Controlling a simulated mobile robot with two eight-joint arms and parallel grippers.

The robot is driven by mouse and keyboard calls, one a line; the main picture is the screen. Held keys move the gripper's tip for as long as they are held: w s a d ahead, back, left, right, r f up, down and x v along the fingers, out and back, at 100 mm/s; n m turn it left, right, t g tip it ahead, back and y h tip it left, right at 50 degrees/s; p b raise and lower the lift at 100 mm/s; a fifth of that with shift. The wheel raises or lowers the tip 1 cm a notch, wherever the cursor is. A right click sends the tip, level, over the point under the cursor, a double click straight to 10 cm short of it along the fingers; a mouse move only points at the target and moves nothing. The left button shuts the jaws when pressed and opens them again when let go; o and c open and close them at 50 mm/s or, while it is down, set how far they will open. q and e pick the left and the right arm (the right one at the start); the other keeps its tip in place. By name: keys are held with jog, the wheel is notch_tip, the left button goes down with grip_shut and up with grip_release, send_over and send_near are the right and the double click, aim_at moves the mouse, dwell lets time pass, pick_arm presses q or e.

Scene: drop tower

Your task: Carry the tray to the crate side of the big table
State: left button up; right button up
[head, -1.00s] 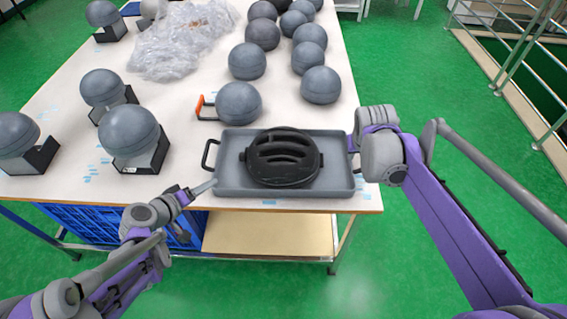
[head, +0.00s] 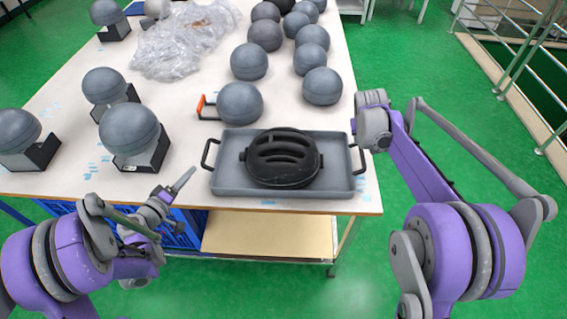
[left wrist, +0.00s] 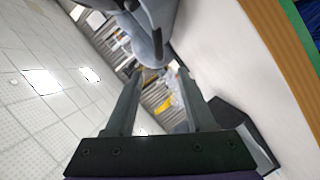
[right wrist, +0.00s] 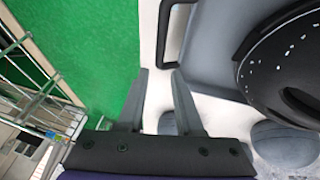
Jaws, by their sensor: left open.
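The grey tray (head: 335,180) lies on the near edge of the big white table (head: 75,180), with a black handle on its left and right sides. A dark, slotted round object (head: 282,160) sits in the tray. My left gripper (head: 188,178) is open and empty, left of the tray and apart from its left handle (head: 209,154). The right gripper's fingers are hidden in the head view, behind my wrist at the tray's back right. In the right wrist view the right gripper (right wrist: 158,74) is open and empty, with the right handle (right wrist: 168,45) just beyond its fingertips.
A grey ball (head: 240,102) with an orange-handled part stands just behind the tray. More grey balls stand behind and to the left, some on dark holders (head: 150,160). Crumpled clear plastic (head: 180,45) lies further back. Blue crates (head: 187,235) are under the table. Railings (head: 520,70) stand at right.

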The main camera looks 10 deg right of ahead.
aim_at(203, 158)
pick_arm(q)
jog(key=x, duration=0.9)
jog(key=shift+w+d+f, duration=0.1)
jog(key=shift+w+d, duration=0.1)
jog(key=shift+d, duration=0.05)
pick_arm(e)
jog(key=x, duration=0.9)
jog(key=shift+w+f, duration=0.1)
jog(key=shift+f, duration=0.15)
pick_arm(q)
jog(key=c, duration=0.6)
pick_arm(e)
grip_shut()
pick_arm(q)
grip_shut()
pick_arm(e)
jog(key=shift+r, duration=0.1)
